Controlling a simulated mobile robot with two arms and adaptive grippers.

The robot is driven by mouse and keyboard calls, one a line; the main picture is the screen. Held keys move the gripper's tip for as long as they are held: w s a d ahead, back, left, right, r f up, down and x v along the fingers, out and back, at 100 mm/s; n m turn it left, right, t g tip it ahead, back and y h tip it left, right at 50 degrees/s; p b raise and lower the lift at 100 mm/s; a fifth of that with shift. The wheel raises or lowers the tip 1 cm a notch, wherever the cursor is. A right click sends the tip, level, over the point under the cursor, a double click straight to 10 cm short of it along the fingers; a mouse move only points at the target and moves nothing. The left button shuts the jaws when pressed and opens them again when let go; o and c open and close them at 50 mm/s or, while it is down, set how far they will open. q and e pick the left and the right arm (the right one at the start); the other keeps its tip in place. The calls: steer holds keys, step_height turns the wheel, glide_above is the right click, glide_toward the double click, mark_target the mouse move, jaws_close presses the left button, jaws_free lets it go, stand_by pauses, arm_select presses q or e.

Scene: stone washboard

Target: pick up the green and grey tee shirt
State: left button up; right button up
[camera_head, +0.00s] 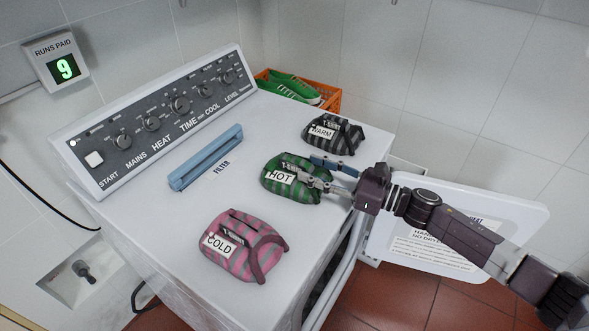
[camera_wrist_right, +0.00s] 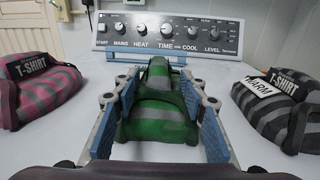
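The green and grey striped tee shirt (camera_head: 275,186) is a folded bundle on top of the white machine, with a HOT label on it. It also shows in the right wrist view (camera_wrist_right: 160,118), between the two blue finger pads. My right gripper (camera_head: 322,172) comes in from the right and is at the bundle's right end. Its fingers (camera_wrist_right: 163,90) are spread apart, one on each side of the shirt. I cannot tell whether either pad touches the cloth. My left gripper is not in view.
A pink and grey bundle (camera_head: 243,248) labelled COLD and a black and grey bundle (camera_head: 334,135) labelled WARM lie on either side. A blue filter handle (camera_head: 205,158) and control panel (camera_head: 165,112) are behind. Green shoes (camera_head: 290,86) sit in an orange crate (camera_head: 328,101). The machine's door (camera_head: 470,213) stands open.

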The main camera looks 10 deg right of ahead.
mark_target(295, 164)
steer(key=p+x, duration=0.2)
steer(key=x, duration=0.3)
steer(key=shift+s+p, duration=0.1)
steer(key=shift+p, duration=0.2)
steer(key=shift+w+a+f, duration=0.15)
steer(key=shift+w+a, duration=0.05)
steer(key=shift+a, duration=0.1)
steer(key=shift+d, duration=0.1)
steer(key=shift+c, duration=0.4)
jaws_close()
